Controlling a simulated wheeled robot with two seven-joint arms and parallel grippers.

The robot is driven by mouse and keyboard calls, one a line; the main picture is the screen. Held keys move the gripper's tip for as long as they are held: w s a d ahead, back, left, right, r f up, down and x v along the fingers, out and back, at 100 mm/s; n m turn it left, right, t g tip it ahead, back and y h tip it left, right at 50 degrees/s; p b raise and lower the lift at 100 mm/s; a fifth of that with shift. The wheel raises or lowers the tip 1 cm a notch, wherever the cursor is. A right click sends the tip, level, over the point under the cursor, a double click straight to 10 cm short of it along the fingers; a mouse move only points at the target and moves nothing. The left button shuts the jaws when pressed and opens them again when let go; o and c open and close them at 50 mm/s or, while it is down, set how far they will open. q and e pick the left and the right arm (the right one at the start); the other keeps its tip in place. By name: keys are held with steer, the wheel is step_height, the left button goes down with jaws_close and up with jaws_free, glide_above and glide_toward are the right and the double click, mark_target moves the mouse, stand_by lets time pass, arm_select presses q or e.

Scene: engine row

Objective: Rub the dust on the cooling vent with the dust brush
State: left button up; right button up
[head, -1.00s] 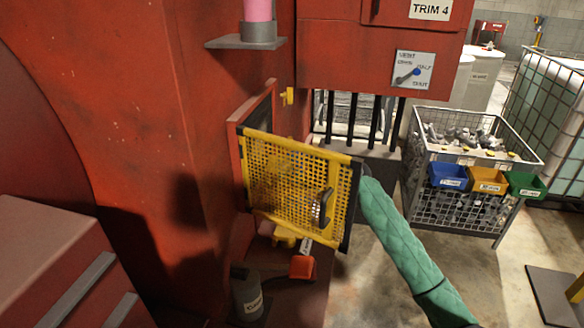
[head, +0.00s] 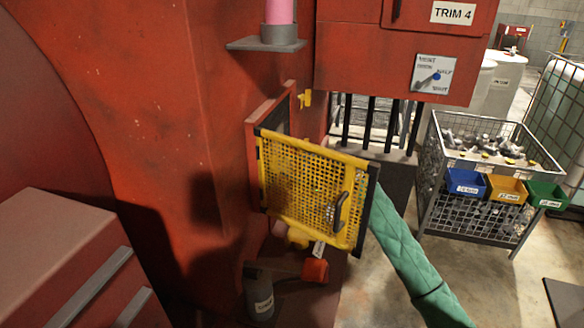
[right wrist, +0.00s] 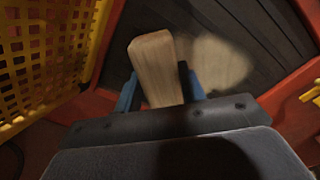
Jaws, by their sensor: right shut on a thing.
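My right gripper (right wrist: 160,87) is shut on the pale wooden handle of the dust brush (right wrist: 154,62). The bristles are hidden from the wrist camera. The dark slatted cooling vent (right wrist: 262,38) lies in front of the gripper in a red frame. A pale tan dust patch (right wrist: 221,64) shows on the vent, just right of the brush. In the head view, the open yellow mesh door (head: 312,190) hides most of the gripper and the brush. Only a dark sliver of the vent (head: 283,117) shows behind the door there. My left gripper is not in view.
The door's black handle (head: 340,209) faces the camera. A red box labelled TRIM 4 (head: 380,60) hangs above right. A grey cylinder (head: 259,300) and a red block (head: 315,271) sit below the door. A wire crate (head: 475,225) stands at right.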

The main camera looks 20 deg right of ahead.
steer(key=shift+p+x, duration=0.3)
steer(key=shift+x, duration=0.7)
stand_by(0.5)
steer(key=shift+w+d, duration=0.15)
